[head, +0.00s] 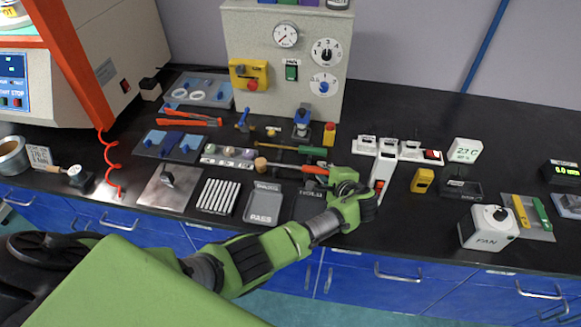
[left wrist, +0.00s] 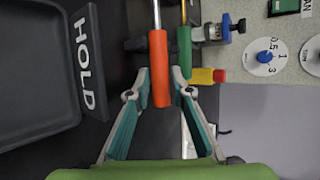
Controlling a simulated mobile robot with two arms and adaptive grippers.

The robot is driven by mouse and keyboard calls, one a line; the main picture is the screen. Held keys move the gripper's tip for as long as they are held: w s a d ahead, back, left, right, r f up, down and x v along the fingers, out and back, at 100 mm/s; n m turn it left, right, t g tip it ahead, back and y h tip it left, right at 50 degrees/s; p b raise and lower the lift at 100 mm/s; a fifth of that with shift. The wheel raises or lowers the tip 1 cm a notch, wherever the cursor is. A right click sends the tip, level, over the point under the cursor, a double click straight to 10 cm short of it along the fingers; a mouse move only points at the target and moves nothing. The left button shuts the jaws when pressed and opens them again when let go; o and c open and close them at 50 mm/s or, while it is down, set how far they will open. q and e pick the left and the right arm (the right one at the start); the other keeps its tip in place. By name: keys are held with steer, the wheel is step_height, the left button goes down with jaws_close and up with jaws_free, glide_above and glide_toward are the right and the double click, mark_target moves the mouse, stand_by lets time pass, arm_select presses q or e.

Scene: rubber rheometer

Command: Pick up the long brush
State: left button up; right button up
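The long brush (head: 315,169) looks to be the orange-handled tool lying across the bench, with a thin shaft and a pale brown end at the left. Its orange handle (left wrist: 158,68) lies between my left fingertips in the left wrist view. My left gripper (head: 335,174) is at the right end of the handle. The contact itself is hard to see. My right gripper is not in view.
A green-handled tool (head: 312,150) lies parallel just behind the brush and close to one finger. A grey PASS tray (head: 264,205) and a dark HOLD tray (left wrist: 93,65) are in front. White devices (head: 384,165) stand to the right. A gauge cabinet (head: 250,25) stands behind.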

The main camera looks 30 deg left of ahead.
arm_select(q)
jaws_close()
steer(key=shift+r, duration=0.1)
